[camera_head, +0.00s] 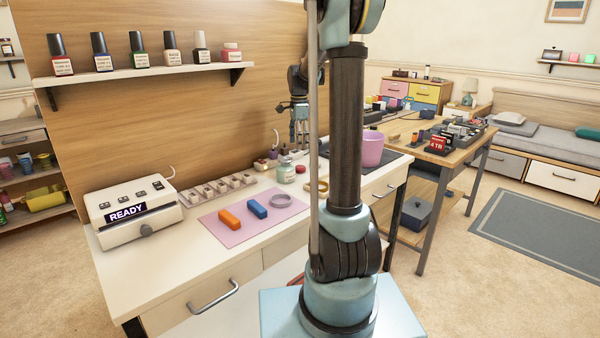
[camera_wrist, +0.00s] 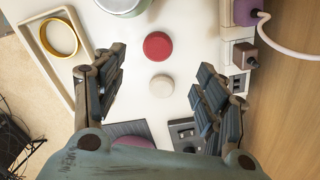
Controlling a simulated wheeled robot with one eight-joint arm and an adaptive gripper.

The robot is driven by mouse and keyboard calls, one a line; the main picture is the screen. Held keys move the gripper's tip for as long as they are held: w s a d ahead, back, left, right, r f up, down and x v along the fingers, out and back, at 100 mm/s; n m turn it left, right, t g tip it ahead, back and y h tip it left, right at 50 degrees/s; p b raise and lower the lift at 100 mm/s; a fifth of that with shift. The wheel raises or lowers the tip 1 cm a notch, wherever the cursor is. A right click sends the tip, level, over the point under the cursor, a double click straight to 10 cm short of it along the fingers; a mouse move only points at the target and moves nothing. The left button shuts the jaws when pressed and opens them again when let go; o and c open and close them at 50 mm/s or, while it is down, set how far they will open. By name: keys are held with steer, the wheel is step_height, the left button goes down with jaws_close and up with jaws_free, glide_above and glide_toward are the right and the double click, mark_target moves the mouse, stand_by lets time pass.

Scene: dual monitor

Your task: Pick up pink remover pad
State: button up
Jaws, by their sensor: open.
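In the wrist view a small pale disc (camera_wrist: 161,88) lies flat on the white desk, and a red round disc (camera_wrist: 158,46) lies just above it in the picture. The pale disc looks off-white to faintly pink; I cannot tell for sure which one is the pink remover pad. My gripper (camera_wrist: 160,82) is open and empty, with a finger on each side of the pale disc and apart from it. In the head view my gripper (camera_head: 299,128) hangs over the far part of the desk; the discs are hard to make out there.
A gold ring (camera_wrist: 60,38) lies in a white tray (camera_wrist: 84,80) at the left. A jar (camera_head: 286,174) stands near, and a pink pot (camera_head: 371,150) sits to the right. A pink mat (camera_head: 238,236) holds an orange block (camera_head: 230,219), a blue block (camera_head: 257,208) and a grey ring.

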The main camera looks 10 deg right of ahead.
mark_target(299, 166)
step_height(299, 166, down, 11)
steer(key=shift+s+r, duration=0.1)
steer(key=c, duration=0.8)
